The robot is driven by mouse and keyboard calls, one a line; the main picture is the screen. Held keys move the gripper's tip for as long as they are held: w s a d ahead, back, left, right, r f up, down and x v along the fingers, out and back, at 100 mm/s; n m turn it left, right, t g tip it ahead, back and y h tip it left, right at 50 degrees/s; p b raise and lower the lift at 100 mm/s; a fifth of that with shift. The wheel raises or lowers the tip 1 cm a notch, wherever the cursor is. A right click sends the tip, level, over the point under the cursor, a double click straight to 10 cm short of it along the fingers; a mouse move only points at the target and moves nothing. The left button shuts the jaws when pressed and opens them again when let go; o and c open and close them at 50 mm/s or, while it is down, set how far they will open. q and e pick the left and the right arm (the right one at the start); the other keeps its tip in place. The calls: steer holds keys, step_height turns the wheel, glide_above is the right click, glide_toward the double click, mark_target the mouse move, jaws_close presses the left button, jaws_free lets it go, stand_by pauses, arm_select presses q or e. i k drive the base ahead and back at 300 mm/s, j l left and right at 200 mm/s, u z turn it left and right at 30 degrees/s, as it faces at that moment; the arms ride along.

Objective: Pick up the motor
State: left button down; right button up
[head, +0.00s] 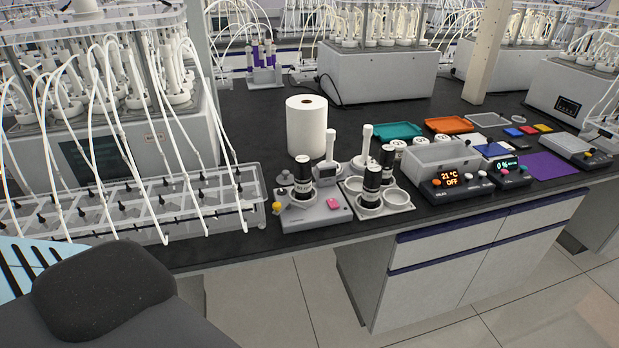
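Several black cylinders with white bands that look like motors stand on the bench. One (302,175) is upright on a grey base unit (325,215) with a yellow knob and a pink button. A second (372,180) stands at the front of a light tray (402,208), and a third (388,157) stands just behind it. I cannot tell which one is the task's motor. Neither of my grippers is in view.
A paper roll (307,127) stands behind the motors. Tubed reactors (150,130) and a clear rack (150,215) fill the left. A grey box (440,160) and controllers (452,185) are to the right. A dark rounded object (100,285) blocks the lower left.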

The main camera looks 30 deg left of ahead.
mark_target(303, 164)
steer(key=i+l+u, duration=0.1)
steer(key=u, duration=0.3)
steer(key=l+u, duration=0.1)
steer(key=u, duration=0.3)
steer(key=i+l+u, duration=0.1)
steer(key=u, duration=0.3)
steer(key=i+l+u, duration=0.1)
steer(key=l+u, duration=0.15)
steer(key=l, duration=0.2)
steer(key=l+u, duration=0.25)
steer(key=l, duration=0.25)
steer(key=l+u, duration=0.1)
steer(key=l, duration=0.8)
steer(key=i, duration=0.05)
